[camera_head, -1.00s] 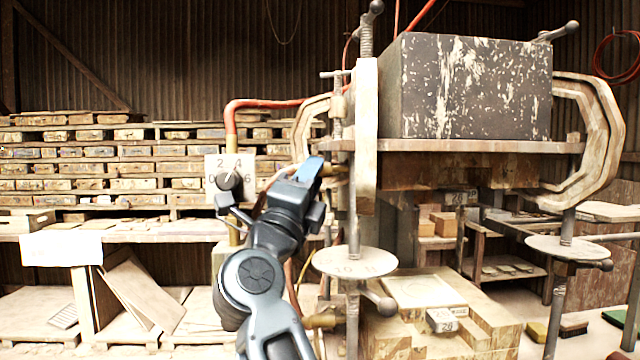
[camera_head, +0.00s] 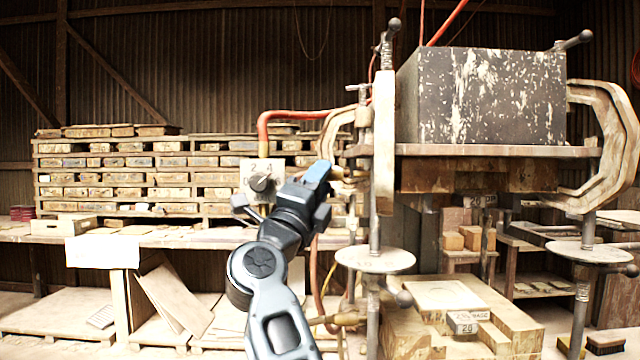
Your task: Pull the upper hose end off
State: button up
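The press (camera_head: 384,140) stands right of centre with a dark, paint-flecked block on top. A brass fitting (camera_head: 346,174) sticks out at its left side, at the level of the upper plate. My gripper (camera_head: 319,174), with a blue fingertip, is just left of this fitting, at about its height. The gripper hides the upper hose end, and I cannot tell whether its fingers are open or shut on it. An orange-brown hose (camera_head: 315,275) hangs below the gripper and curves down towards a lower brass fitting (camera_head: 347,319).
A gauge plate with a dark knob (camera_head: 262,183) and a red pipe (camera_head: 290,115) are close to the left of my gripper. A round metal disc (camera_head: 375,260) is below right. Stacked tile racks (camera_head: 120,170) stand behind.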

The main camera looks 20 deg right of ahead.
jog(key=b+v, duration=0.2)
jog(key=v, duration=0.5)
jog(key=shift+s+a+f, duration=0.2)
jog(key=shift+s+a, duration=0.05)
